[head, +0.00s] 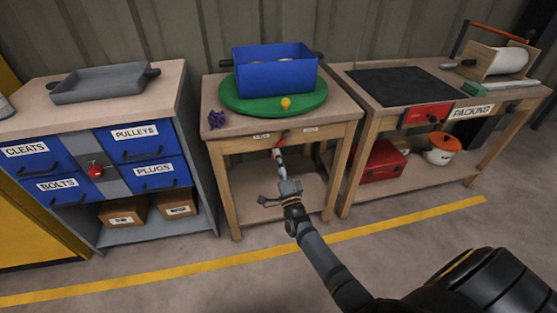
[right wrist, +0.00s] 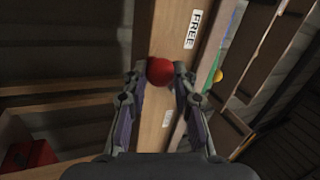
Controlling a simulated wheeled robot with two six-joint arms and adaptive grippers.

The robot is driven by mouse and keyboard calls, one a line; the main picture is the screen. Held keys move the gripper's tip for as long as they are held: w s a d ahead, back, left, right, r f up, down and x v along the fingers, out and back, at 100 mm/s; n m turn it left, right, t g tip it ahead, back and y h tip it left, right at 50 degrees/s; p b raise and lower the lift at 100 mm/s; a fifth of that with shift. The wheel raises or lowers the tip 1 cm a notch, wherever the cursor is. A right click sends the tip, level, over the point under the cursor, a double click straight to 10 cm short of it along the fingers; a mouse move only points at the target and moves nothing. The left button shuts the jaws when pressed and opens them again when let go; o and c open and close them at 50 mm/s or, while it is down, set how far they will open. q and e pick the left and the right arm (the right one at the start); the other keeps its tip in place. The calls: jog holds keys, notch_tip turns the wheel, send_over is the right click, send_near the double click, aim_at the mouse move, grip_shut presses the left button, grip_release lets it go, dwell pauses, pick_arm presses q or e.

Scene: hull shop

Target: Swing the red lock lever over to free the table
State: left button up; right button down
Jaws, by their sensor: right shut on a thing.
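The red lock lever (head: 281,139) is on the front rail of the middle table. Its round red knob (right wrist: 160,71) shows in the right wrist view, between the label FREE (right wrist: 192,28) and a second label (right wrist: 166,119) too small to read. My right gripper (head: 278,152) has its fingertips on both sides of the knob and is shut on it. The green round table (head: 238,103) lies on the middle table, with a yellow knob (head: 286,103) near its front edge. The lever's pivot is hidden. My left gripper is not in view.
A blue bin (head: 275,78) stands on the green round table. A purple object (head: 216,119) lies left of it. A drawer cabinet (head: 115,180) stands left, and a packing bench (head: 440,92) right. The floor in front is clear, with a yellow line (head: 180,268).

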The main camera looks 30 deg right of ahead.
jog(key=shift+r, duration=0.1)
jog(key=c, duration=1.1)
grip_release()
jog(key=shift+s, duration=0.1)
jog(key=v, duration=1.2)
